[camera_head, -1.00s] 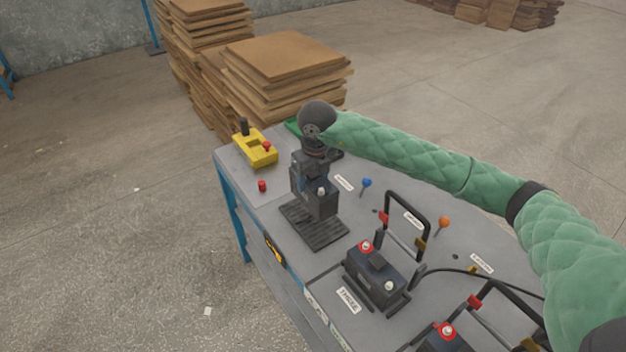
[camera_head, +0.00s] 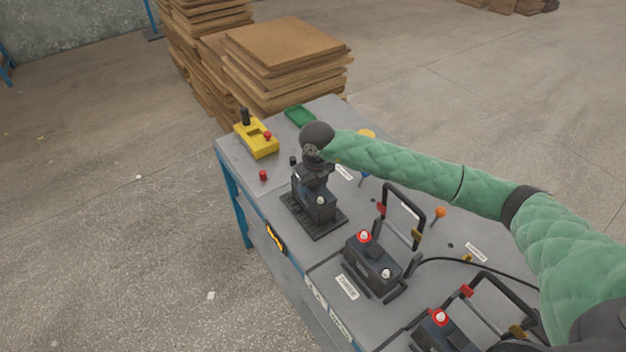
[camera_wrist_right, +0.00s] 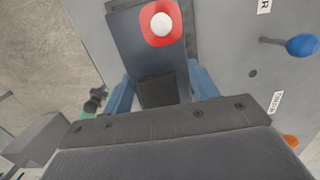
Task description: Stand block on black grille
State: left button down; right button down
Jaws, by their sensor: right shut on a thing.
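The block is a dark grey battery (camera_head: 318,206) with a pale round terminal. It stands upright on the black grille (camera_head: 329,225) at the table's left part, as far as the head view shows. My right gripper (camera_head: 312,180) is above it, pointing down and shut on it. In the right wrist view the block (camera_wrist_right: 143,48) sits between the blue fingers (camera_wrist_right: 158,90), with a red-ringed white terminal at its far end. The gripper and wrist hide part of the block's top. Whether its base rests fully flat cannot be told. My left gripper is not in view.
Two more batteries (camera_head: 373,262) (camera_head: 436,332) stand on the table (camera_head: 283,178) at the front right, beside black upright frames (camera_head: 404,212). A yellow box (camera_head: 257,140), a red knob (camera_head: 263,175) and a green tray (camera_head: 300,116) lie at the back left. Stacked boards (camera_head: 285,60) stand behind.

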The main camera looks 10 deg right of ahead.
dwell(0.4)
jog(key=shift+c, duration=2.1)
grip_release()
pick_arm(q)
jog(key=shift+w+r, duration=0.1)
pick_arm(e)
jog(key=shift+s, duration=0.1)
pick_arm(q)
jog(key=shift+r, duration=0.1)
pick_arm(e)
jog(key=r+b, duration=0.1)
jog(key=r, duration=0.2)
jog(key=r+b, duration=0.2)
jog(key=r, duration=0.2)
jog(key=s+r+b, duration=0.1)
jog(key=r+b, duration=0.1)
jog(key=r, duration=0.2)
jog(key=shift+d, duration=0.15)
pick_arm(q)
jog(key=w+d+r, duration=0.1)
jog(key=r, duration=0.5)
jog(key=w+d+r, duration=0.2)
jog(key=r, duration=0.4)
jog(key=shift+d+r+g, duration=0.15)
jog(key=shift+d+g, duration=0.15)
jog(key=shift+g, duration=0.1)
pick_arm(e)
jog(key=shift+r, duration=0.5)
